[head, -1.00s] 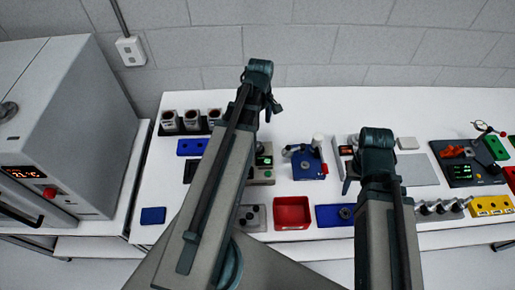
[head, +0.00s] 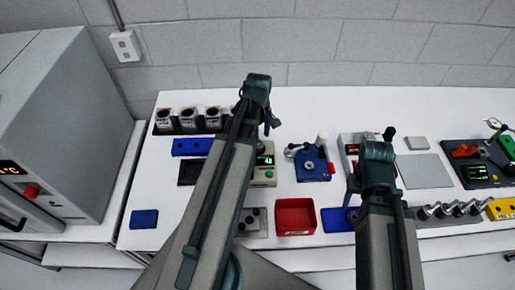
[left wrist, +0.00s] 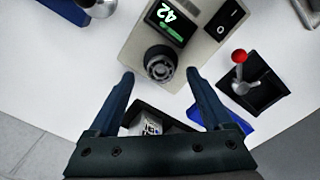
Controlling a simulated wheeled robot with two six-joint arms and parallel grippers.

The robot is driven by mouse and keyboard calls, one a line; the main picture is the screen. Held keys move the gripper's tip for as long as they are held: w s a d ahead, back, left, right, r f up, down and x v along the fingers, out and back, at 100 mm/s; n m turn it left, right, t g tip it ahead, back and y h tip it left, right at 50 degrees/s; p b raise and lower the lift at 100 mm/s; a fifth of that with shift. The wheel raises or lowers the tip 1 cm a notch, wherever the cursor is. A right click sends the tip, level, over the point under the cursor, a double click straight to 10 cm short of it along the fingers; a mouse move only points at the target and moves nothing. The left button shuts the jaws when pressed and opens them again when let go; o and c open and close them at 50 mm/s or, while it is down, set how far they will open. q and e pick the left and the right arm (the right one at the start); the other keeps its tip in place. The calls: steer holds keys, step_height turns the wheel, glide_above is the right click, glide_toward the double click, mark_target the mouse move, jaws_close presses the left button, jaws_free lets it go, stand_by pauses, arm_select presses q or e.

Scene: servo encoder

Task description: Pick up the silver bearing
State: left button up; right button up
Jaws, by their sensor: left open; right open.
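I cannot clearly make out the silver bearing.
A red bin (head: 295,232) stands left of the blue tray. A blue press-like fixture (head: 313,165) stands behind it. A flat grey plate (head: 425,170) lies at the right. A large grey oven (head: 60,120) stands at the left.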

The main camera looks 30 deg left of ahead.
arm_select(q)
step_height(320, 180, down, 3)
steer(key=shift+r+b, duration=0.1)
steer(key=shift+b, duration=0.8)
arm_select(e)
step_height(320, 180, down, 3)
steer(key=shift+r, duration=0.1)
arm_select(q)
steer(key=shift+r, duration=0.1)
arm_select(e)
steer(key=shift+r, duration=0.1)
arm_select(q)
jaws_close()
